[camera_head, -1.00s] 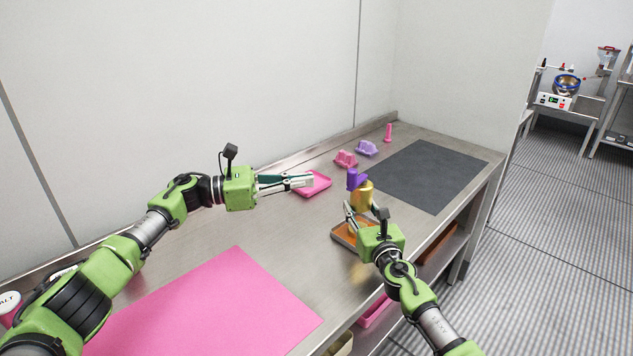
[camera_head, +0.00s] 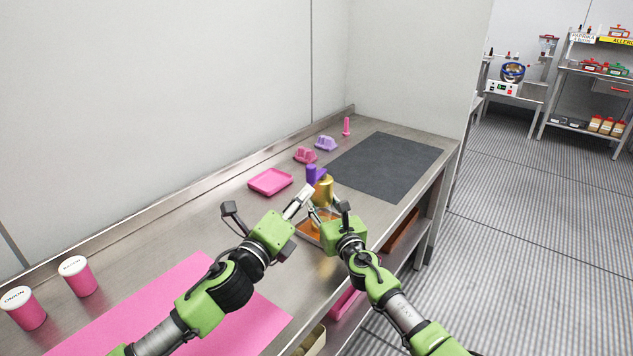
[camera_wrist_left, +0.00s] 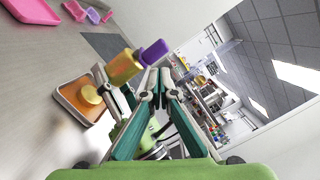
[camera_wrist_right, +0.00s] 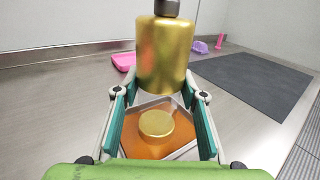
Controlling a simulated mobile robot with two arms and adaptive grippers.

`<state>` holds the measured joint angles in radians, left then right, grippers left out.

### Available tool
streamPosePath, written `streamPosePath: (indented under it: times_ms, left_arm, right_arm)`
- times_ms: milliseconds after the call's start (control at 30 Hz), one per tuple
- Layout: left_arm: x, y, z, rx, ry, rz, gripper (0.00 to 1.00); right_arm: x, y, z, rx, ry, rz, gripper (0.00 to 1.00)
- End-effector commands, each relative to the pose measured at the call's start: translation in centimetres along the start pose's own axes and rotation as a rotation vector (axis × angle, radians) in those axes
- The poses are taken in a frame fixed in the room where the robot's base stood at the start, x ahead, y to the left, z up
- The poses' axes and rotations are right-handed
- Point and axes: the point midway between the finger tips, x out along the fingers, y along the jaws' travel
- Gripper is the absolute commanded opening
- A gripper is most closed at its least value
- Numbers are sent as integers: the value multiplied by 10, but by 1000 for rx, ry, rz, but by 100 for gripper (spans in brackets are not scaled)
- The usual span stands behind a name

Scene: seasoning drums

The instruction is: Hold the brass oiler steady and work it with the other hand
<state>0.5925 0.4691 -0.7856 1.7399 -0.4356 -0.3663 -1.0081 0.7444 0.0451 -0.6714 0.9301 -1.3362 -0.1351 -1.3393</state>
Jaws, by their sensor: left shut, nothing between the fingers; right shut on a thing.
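In the right wrist view the gold body (camera_wrist_right: 165,52) is upright, with a dark collar on top. My right gripper (camera_head: 326,212) is shut on the oiler's body; the exact contact is hard to see. My left gripper (camera_head: 307,190) is shut and empty beside the oiler. In the left wrist view its closed fingertips (camera_wrist_left: 160,75) are close to the purple head (camera_wrist_left: 155,52); I cannot tell if they touch.
A metal tray (camera_wrist_right: 128,109) with an orange bottom holds a round gold piece (camera_wrist_right: 156,123). A pink tray (camera_head: 270,181), pink and lilac pieces (camera_head: 305,155) and a dark mat (camera_head: 387,165) lie beyond. A pink mat (camera_head: 190,300) and two lidded drums (camera_head: 78,277) are near left.

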Motion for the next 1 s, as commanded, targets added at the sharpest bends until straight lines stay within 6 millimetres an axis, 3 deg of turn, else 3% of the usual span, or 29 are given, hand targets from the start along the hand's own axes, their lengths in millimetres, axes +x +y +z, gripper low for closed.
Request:
streamPosePath:
  times_ms: [33, 200, 500, 667, 1000]
  left_arm:
    - [-8, -13, -10, -92, -14, 13, 0]
    - [-34, -39, -28, -357, -58, 79, 0]
    - [-58, -53, -39, -564, -88, 145, 0]
    - [-44, -51, -39, -570, -90, 149, 0]
    - [16, -41, -36, -567, -90, 148, 0]
  right_arm:
    - [0, 0, -1, 0, 2, -1, 7]
    - [0, 0, -1, 0, 2, -1, 7]
    - [0, 0, -1, 0, 2, 0, 7]
    - [0, 0, -1, 0, 1, 0, 7]
    - [0, 0, -1, 0, 1, 1, 7]
